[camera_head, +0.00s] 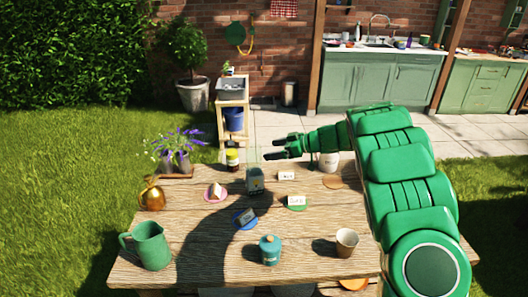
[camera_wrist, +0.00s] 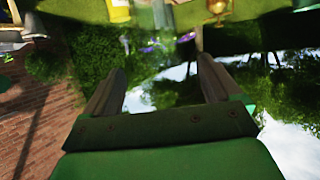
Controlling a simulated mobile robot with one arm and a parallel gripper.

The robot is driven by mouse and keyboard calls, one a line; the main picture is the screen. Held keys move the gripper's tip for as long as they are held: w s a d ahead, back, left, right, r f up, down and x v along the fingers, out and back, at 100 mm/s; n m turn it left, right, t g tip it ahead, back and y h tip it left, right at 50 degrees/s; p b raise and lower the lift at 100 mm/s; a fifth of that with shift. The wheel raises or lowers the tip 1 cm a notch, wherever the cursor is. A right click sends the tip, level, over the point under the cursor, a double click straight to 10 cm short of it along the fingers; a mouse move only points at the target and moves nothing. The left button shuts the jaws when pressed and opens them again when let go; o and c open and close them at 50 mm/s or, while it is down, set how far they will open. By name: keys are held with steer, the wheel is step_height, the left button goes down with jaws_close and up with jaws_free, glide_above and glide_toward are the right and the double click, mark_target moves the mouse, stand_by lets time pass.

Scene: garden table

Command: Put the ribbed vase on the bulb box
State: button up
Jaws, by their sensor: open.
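My gripper (camera_head: 280,150) is open and empty above the far edge of the table, pointing left. In the wrist view its two fingers (camera_wrist: 160,85) are spread with nothing between them. I cannot surely tell the ribbed vase. A pale, see-through shape (camera_head: 248,153) stands left of the gripper tips, just behind a dark grey-green container (camera_head: 255,182), and may be glass.
On the wooden table (camera_head: 190,255) stand a green pitcher (camera_head: 149,246), brass vessel (camera_head: 153,195), teal jar (camera_head: 270,250), beige cup (camera_head: 346,242) and yellow-labelled jar (camera_head: 232,159). Coloured discs carry small cards. Potted purple flowers (camera_head: 178,145) stand at the far left.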

steer(key=shift+v, duration=1.4)
